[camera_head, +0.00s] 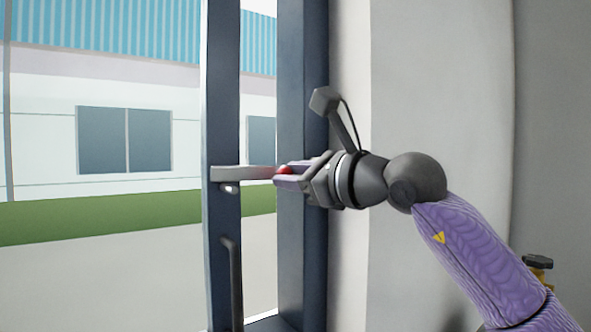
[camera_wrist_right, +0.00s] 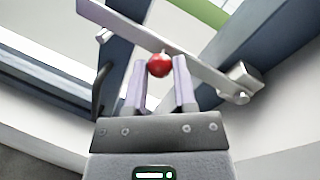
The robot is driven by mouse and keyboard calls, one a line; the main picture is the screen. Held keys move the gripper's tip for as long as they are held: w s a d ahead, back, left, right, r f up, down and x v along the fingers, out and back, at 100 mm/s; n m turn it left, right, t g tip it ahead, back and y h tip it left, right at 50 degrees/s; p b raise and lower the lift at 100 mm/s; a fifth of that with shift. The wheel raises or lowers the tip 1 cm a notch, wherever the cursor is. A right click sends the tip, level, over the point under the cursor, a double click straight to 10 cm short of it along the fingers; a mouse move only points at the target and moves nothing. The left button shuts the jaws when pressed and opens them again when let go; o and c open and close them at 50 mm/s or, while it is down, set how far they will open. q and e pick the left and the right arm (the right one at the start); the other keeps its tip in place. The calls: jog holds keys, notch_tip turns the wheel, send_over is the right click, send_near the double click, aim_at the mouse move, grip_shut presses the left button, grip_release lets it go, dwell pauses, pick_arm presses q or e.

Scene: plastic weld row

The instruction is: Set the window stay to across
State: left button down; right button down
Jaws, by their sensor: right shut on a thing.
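The window stay is a flat light-grey bar (camera_head: 240,173) in the head view, lying nearly level across the gap between the window sash and the frame. In the right wrist view the bar (camera_wrist_right: 200,62) runs slantwise to a pivot bracket at its right end. A red knob (camera_wrist_right: 159,66) sits on the bar. My right gripper (camera_head: 282,176) is at the knob, its two purple fingers (camera_wrist_right: 160,75) on either side of it and shut on it. The knob is partly hidden by the fingers in the head view. My left gripper is not in view.
The dark blue sash (camera_head: 222,120) stands at the left of the gap, with a dark handle (camera_head: 233,280) low on it. The dark blue frame post (camera_head: 302,60) stands against a pale wall (camera_head: 430,90) behind my right arm. Outside is a building with windows.

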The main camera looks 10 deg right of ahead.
jog(key=shift+f+n, duration=0.3)
jog(key=c, duration=0.7)
grip_release()
jog(key=b+v, duration=0.4)
jog(key=v, duration=0.6)
